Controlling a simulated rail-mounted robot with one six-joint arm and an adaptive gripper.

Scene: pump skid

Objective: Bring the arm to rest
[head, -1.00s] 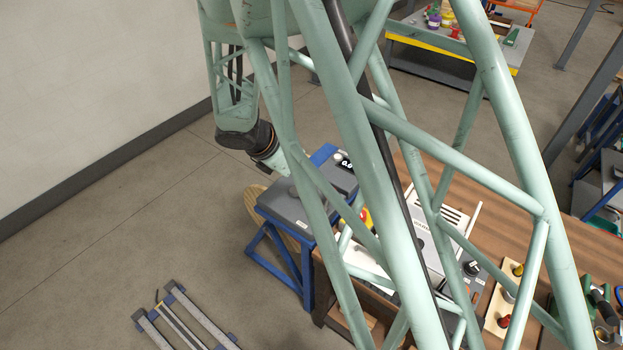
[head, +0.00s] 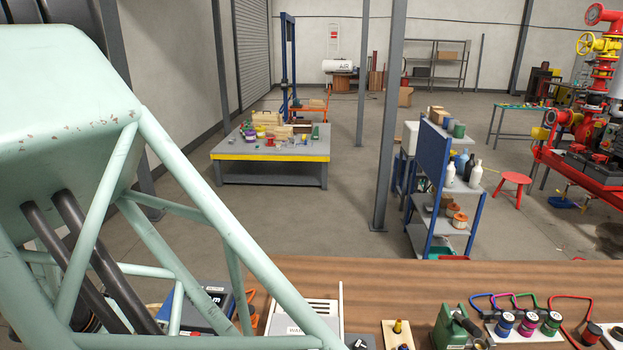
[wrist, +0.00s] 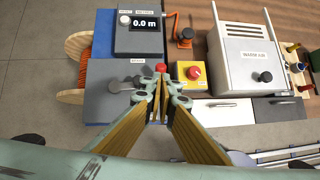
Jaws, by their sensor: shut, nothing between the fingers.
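My gripper (wrist: 160,98) shows in the wrist view with its fingers together and nothing between them. It hangs over the front edge of the bench equipment, near a grey box (wrist: 105,100) and a yellow box with a red button (wrist: 190,73). I cannot tell its exact height above them. In the head view my green tubular arm fills the left side, and the gripper is not visible there.
A meter reading 0.0 m (wrist: 143,24), a cable reel (wrist: 75,45) and a warm-air unit (wrist: 250,52) stand close by. The wooden bench (head: 400,283) carries several small items. A yellow-edged table (head: 270,157) and a shelf cart (head: 432,215) stand beyond, with open floor between.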

